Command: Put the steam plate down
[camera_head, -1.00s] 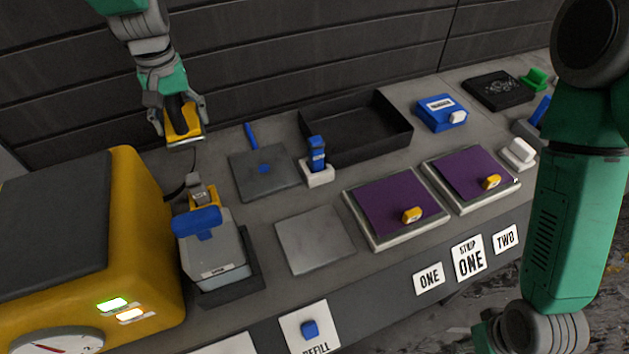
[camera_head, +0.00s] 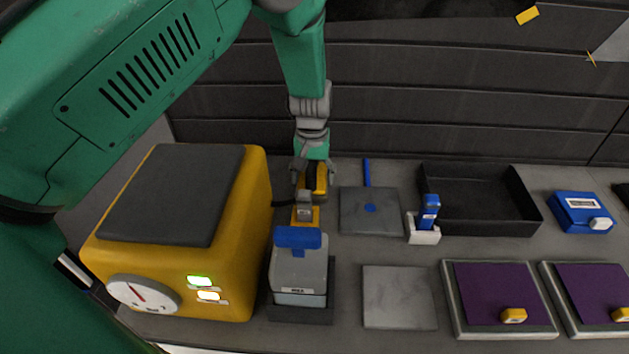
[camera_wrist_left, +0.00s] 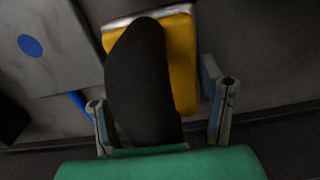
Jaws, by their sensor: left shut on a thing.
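The steam plate is a yellow block with a black handle and a pale edge. It shows in the head view (camera_head: 321,183) behind the spray bottle and in the left wrist view (camera_wrist_left: 181,65). My left gripper (camera_head: 313,180) is shut on it, its fingers on either side of the black handle in the wrist view (camera_wrist_left: 161,108). The plate is low over the back of the bench, between the yellow machine and the grey square plate with the blue dot. I cannot tell whether it touches the bench. My right gripper is out of view.
The yellow machine (camera_head: 255,228) stands left. The spray bottle (camera_head: 299,271) stands in front of the gripper. To the right are the grey plate (camera_head: 352,222), a blue tool in a white holder (camera_head: 424,237) and a black tray (camera_head: 530,205). A dark panelled wall is behind.

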